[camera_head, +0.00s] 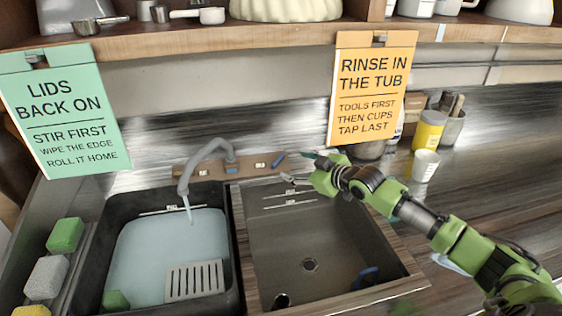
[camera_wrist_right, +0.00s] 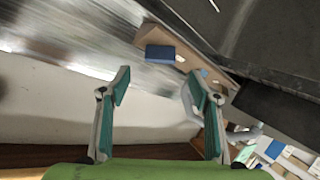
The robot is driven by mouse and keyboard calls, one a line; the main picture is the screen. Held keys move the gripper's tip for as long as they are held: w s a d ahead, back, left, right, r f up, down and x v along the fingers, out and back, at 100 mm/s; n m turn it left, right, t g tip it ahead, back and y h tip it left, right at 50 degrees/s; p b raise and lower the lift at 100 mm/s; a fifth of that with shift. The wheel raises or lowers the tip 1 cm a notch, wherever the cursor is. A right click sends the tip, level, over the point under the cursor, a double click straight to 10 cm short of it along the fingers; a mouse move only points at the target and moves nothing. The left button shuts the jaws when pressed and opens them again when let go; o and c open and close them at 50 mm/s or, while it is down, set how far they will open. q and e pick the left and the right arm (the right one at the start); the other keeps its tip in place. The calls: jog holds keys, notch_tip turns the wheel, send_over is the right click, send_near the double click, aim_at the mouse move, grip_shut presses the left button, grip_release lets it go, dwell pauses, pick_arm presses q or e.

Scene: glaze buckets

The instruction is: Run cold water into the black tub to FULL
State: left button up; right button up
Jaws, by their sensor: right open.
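The black tub (camera_head: 110,213) sits at the left of the counter with pale blue water (camera_head: 150,245) in it. A white marking (camera_head: 172,209) with small lettering is on its far inner wall, very near the water's far edge. The grey tap (camera_head: 203,154) arches over the tub, and a thin stream (camera_head: 188,209) runs from it into the water. A blue tap handle (camera_head: 279,158) is on the wooden panel; it also shows in the right wrist view (camera_wrist_right: 160,54). My right gripper (camera_head: 287,180) is open and empty near that handle, apart from it. My left gripper is out of view.
A grey sink basin (camera_head: 330,235) with a drain is right of the tub. Sponges (camera_head: 66,235) line the left edge. A grey rack (camera_head: 194,281) is in the tub. A yellow jar (camera_head: 428,131) and white cup (camera_head: 425,165) stand at back right. Hanging signs (camera_head: 372,85) and a shelf are above.

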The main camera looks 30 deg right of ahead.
aim_at(280, 161)
jog(key=x, duration=0.8)
jog(key=shift+w+a, duration=0.1)
jog(key=shift+w, duration=0.1)
jog(key=c, duration=1.1)
